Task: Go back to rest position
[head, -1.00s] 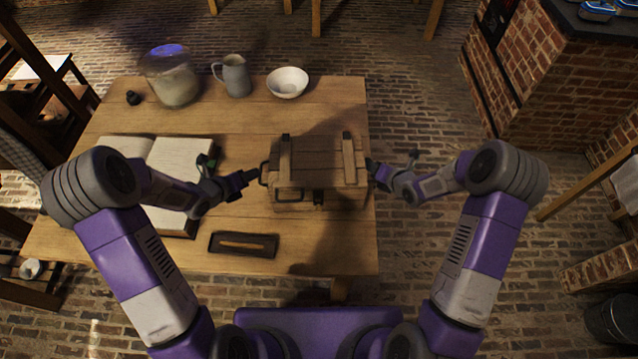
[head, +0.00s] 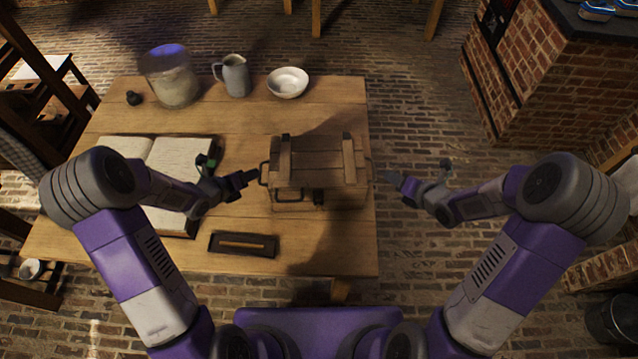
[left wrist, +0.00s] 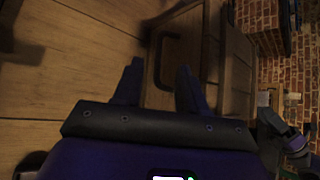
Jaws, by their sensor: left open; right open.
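My left gripper (head: 251,177) is open beside the left handle of a closed wooden chest on the table. In the left wrist view its two fingers (left wrist: 160,88) are spread, with the chest's dark handle (left wrist: 168,58) just beyond them; whether they touch it I cannot tell. My right gripper (head: 384,176) is open and empty, to the right of the chest and apart from its right handle, past the table's right edge. The wooden chest (head: 330,172) stands level on the right part of the table.
The wooden table (head: 300,245) also bears an open book (head: 180,160), a dark tray with a stick (head: 243,245), a glass jar (head: 174,85), a grey pitcher (head: 235,76), a white bowl (head: 288,82) and a small dark object (head: 133,98). The brick floor right of the table is free.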

